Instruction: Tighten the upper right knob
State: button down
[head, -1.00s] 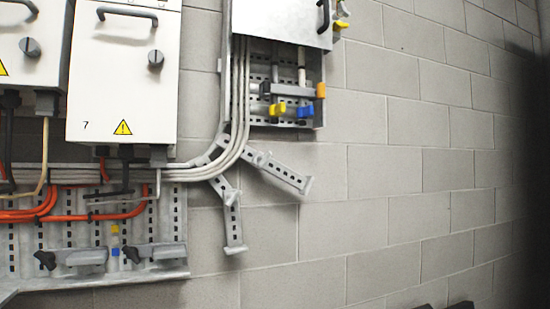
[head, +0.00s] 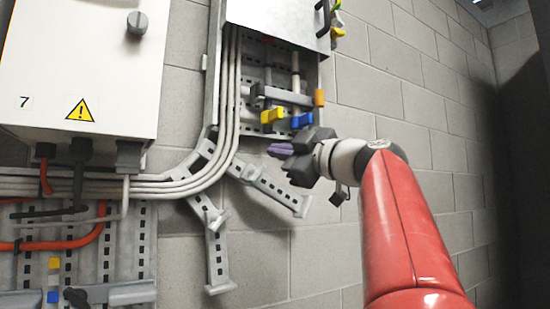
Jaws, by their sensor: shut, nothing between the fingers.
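Several knob-like parts show, and I cannot tell for certain which one is the upper right knob. A grey round knob (head: 137,22) is on the front of the white cabinet numbered 7 (head: 60,60). A yellow handle (head: 272,115) and a blue handle (head: 302,121) sit side by side low in the open panel at centre. Another yellow handle (head: 338,31) shows at the upper right, beside the grey panel cover (head: 270,20). My gripper (head: 278,149) is shut and empty, its purplish fingers pointing left. In the picture it is just below the yellow and blue handles, apart from them.
Grey cables (head: 228,100) curve down the panel's left side and run left. Slotted metal brackets (head: 268,188) stick out from the wall below my gripper. A lower rail at the left carries orange cables (head: 60,241). The block wall (head: 440,130) at right is bare.

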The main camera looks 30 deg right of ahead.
notch_tip(320, 180, up, 2)
jog(key=p, duration=0.3)
send_over(256, 174)
jog(key=s+a, duration=0.1)
jog(key=s, duration=0.1)
jog(key=d+f, duration=0.1)
jog(key=f, duration=0.1)
jog(key=d+f, duration=0.1)
jog(key=shift+w+d, duration=0.25)
jog(key=shift+d, duration=0.05)
jog(key=shift+b, duration=0.4)
